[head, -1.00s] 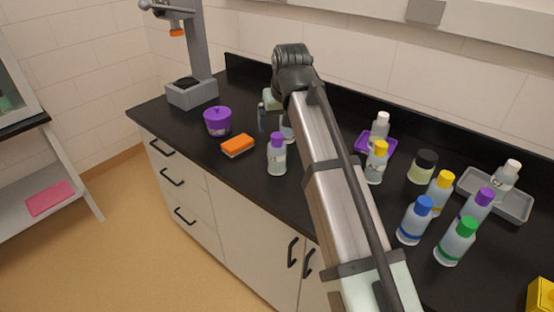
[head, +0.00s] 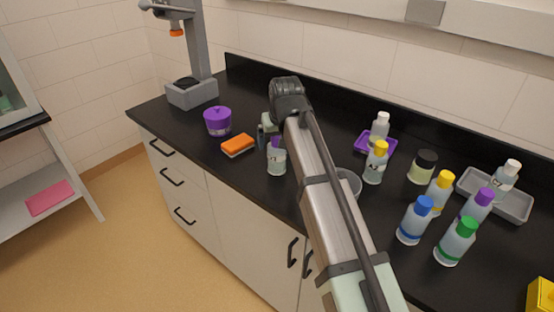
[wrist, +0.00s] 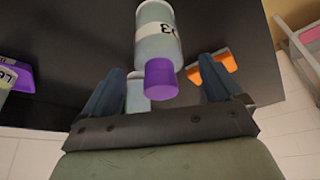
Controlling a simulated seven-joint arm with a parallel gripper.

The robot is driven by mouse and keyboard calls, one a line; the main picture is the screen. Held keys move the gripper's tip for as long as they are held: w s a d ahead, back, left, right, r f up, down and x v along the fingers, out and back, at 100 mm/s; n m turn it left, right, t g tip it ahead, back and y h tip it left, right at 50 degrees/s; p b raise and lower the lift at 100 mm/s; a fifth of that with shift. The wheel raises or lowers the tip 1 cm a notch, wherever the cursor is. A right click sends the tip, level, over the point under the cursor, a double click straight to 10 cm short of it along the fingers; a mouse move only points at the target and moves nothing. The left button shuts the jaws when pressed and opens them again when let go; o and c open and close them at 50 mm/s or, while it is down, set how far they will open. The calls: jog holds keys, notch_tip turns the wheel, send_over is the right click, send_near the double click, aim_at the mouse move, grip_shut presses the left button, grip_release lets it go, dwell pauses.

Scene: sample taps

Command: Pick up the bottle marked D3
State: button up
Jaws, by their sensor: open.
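A translucent bottle with a purple cap (head: 277,161) stands upright near the counter's front edge. In the wrist view the bottle (wrist: 155,35) has a white label reading D3, seen upside down. My gripper (wrist: 162,72) is open, with one finger on each side of the view and the purple cap between them. I cannot tell whether either finger touches the bottle. In the head view my gripper (head: 270,133) is at the bottle's cap, partly covering it. Another pale bottle (wrist: 138,92) shows partly behind the cap in the wrist view.
An orange sponge (head: 238,145) and a purple lidded pot (head: 217,121) lie to the left. A clear round container (head: 349,183) is partly behind my arm. Several bottles, a purple tray (head: 362,142) and a grey tray (head: 518,208) are on the right.

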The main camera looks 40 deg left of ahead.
jog(key=x, duration=0.4)
jog(key=shift+w+a, duration=0.15)
jog(key=c, duration=1.6)
jog(key=shift+r, duration=0.15)
